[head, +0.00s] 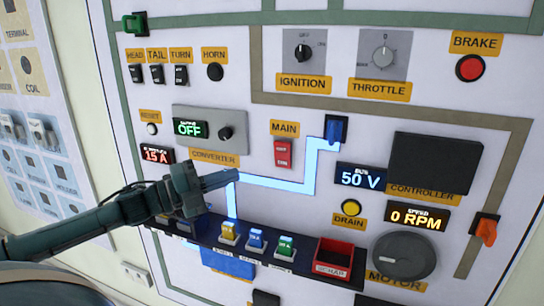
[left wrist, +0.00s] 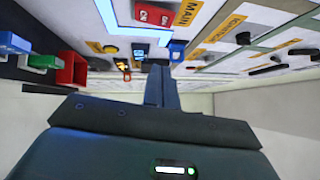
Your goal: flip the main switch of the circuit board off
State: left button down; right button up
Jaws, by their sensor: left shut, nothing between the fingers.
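The main switch (head: 283,154) is a red rocker under a yellow MAIN label on the upright circuit board (head: 250,105). In the left wrist view the red main switch (left wrist: 153,15) shows at the top, partly cut by the frame edge. My left gripper (head: 233,177) comes in from the left, shut and empty, its tip left of and below the switch. The tip appears apart from the switch. In the left wrist view its closed fingers (left wrist: 160,80) point at the board. My right gripper is not in view.
A lit blue trace runs below the switch to a blue lever (head: 335,130). A ledge with several coloured fuses (head: 256,240) and a red scrap bin (head: 336,257) juts out below. The bus display (head: 361,178) reads 50 V. An orange lever (head: 486,230) is at the right.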

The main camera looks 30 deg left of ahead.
pick_arm(q)
jog(key=b+x, duration=0.2)
jog(key=x, duration=0.2)
jog(key=p, duration=0.3)
send_near(288, 150)
jog(key=shift+d+f+x, duration=0.2)
jog(key=shift+f+x, duration=0.1)
jog(key=shift+x, duration=2.4)
jog(key=shift+w+r, duration=0.15)
jog(key=shift+r, duration=0.15)
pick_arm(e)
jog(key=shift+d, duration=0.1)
